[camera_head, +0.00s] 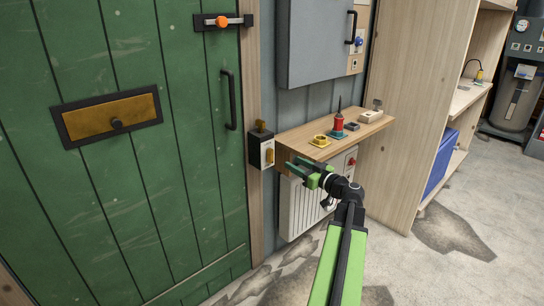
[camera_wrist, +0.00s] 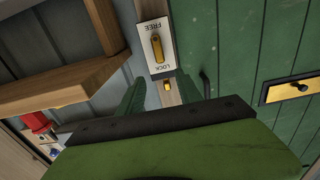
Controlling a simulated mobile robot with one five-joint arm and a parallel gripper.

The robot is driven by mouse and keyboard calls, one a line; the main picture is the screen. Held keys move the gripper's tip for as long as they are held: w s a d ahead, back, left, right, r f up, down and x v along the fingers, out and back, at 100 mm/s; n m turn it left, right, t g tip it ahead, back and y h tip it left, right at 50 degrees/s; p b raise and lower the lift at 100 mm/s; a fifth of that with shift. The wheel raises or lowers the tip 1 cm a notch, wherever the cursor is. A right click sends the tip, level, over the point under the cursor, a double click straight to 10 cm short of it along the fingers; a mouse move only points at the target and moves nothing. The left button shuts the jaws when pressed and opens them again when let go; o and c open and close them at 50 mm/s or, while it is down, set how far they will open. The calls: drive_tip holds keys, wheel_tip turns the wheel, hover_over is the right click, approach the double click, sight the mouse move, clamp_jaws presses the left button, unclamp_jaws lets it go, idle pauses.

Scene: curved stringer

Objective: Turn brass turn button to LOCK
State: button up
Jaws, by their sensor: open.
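The brass turn button (camera_head: 269,155) is on the pale front plate of a small dark box (camera_head: 255,151) beside the green door. In the wrist view the brass turn button (camera_wrist: 157,47) lies lengthwise along the white plate (camera_wrist: 146,32), between the words FREE and LOCK. I cannot tell which word it points to. My gripper (camera_head: 294,167) is open and empty, just right of the box in the head view. In the wrist view its two green fingers (camera_wrist: 160,94) are spread below the plate, apart from the button. A second brass piece (camera_wrist: 168,86) shows between them.
A wooden shelf (camera_head: 293,136) with a yellow piece, a red-bodied tool and small blocks juts out close to my gripper. A white radiator (camera_head: 297,209) is below it. The green door (camera_head: 130,190) has a black handle (camera_head: 228,100). A grey cabinet (camera_head: 315,40) hangs above.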

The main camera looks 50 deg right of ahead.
sight(272, 152)
drive_tip(key=w, duration=1.1)
drive_tip(key=shift+w+d, duration=0.35)
drive_tip(key=shift+d, duration=0.05)
